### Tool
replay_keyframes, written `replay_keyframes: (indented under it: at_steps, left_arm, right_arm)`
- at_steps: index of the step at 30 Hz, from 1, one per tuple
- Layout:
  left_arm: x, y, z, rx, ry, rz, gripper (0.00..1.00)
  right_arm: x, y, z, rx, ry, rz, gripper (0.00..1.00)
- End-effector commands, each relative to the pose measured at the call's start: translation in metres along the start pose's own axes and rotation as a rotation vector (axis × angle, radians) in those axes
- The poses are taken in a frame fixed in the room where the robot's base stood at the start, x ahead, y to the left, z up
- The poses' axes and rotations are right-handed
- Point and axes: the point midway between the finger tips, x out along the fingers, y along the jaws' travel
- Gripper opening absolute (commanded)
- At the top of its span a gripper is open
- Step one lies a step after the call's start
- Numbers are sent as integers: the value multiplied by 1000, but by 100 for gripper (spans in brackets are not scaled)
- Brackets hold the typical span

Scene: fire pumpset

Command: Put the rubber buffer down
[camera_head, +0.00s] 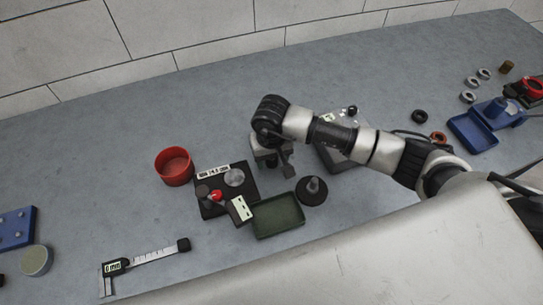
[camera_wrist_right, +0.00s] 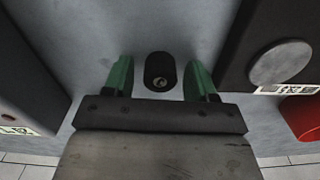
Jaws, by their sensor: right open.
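The rubber buffer (camera_wrist_right: 160,66) shows in the right wrist view as a small dark cylinder with a metal insert in its end. It is on the grey bench, between and just beyond the green fingertips of my right gripper (camera_wrist_right: 160,82). The fingers are open, with a gap on both sides of it. In the head view my right gripper (camera_head: 272,160) points down low over the bench, behind the green tray and right of the black gauge plate. The buffer cannot be made out there, hidden by the gripper. My left gripper is not in view.
A black gauge plate (camera_head: 212,212), a green tray (camera_head: 278,222), a dark round base with a post (camera_head: 312,194) and a grey box (camera_head: 345,155) surround my right gripper. A red bowl (camera_head: 175,170) and a caliper (camera_head: 145,259) lie left. Bench behind is clear.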

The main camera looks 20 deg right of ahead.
Motion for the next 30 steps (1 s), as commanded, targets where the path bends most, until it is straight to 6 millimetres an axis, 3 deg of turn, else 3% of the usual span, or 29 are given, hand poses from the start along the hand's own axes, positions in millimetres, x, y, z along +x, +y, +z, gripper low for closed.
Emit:
replay_keyframes:
  at_steps: [5,8,21,30]
  left_arm:
    - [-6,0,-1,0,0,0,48]
    - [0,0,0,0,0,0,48]
    - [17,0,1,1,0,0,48]
    - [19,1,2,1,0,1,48]
  right_arm:
    - [-6,0,0,1,0,0,57]
    - [-16,0,-2,-1,4,-2,57]
    - [-104,0,-1,-1,4,0,57]
    - [-124,0,0,0,0,0,57]
